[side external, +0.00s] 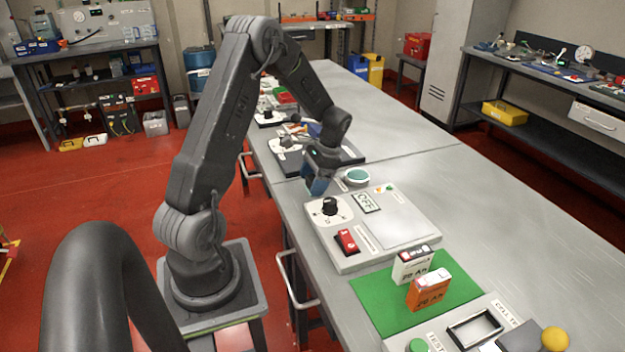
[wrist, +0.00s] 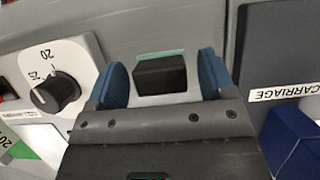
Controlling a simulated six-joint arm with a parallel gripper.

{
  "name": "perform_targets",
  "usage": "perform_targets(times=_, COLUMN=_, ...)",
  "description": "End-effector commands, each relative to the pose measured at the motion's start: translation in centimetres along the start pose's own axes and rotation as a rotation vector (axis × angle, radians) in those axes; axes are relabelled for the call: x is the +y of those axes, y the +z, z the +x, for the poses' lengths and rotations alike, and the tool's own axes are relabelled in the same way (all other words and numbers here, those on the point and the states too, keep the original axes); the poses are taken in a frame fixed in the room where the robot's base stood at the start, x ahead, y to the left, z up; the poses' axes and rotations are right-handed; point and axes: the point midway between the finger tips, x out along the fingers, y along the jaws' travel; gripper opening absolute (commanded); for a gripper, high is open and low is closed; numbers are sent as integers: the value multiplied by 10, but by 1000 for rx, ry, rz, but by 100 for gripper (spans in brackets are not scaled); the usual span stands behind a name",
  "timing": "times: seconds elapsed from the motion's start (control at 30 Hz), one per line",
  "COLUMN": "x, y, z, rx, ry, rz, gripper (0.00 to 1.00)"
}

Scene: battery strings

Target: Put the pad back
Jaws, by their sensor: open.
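My gripper (side external: 318,186) hangs low over the bench, between the grey panel with the knob and the dark fixture behind it. In the wrist view its two blue fingers stand apart (wrist: 163,75). Between them is a black block (wrist: 160,76) with a thin teal strip along its far edge and a pale surface around it; this may be the pad, but I cannot tell for sure. I see no clear contact between the fingers and it.
The panel's black knob (side external: 329,206) is close in front of my gripper. A fixture labelled CARRIAGE (wrist: 285,93), with a dark blue block (wrist: 295,140), is close behind. An orange battery (side external: 428,290) and a white battery (side external: 413,265) stand on a green mat (side external: 375,300). The bench's far right is clear.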

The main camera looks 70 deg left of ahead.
Motion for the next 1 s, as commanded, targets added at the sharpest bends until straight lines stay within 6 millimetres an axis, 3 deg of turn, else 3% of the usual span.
perform_targets(times=0.27, x=0, y=1, z=-15, rx=3, ry=-3, rz=0, gripper=76)
perform_targets(times=0.7, x=0, y=0, z=-102, rx=3, ry=-2, rz=1, gripper=76)
perform_targets(times=0.9, x=1, y=1, z=-121, rx=3, ry=-1, rz=1, gripper=76)
perform_targets(times=1.0, x=11, y=4, z=-131, rx=26, ry=-14, rz=1, gripper=76)
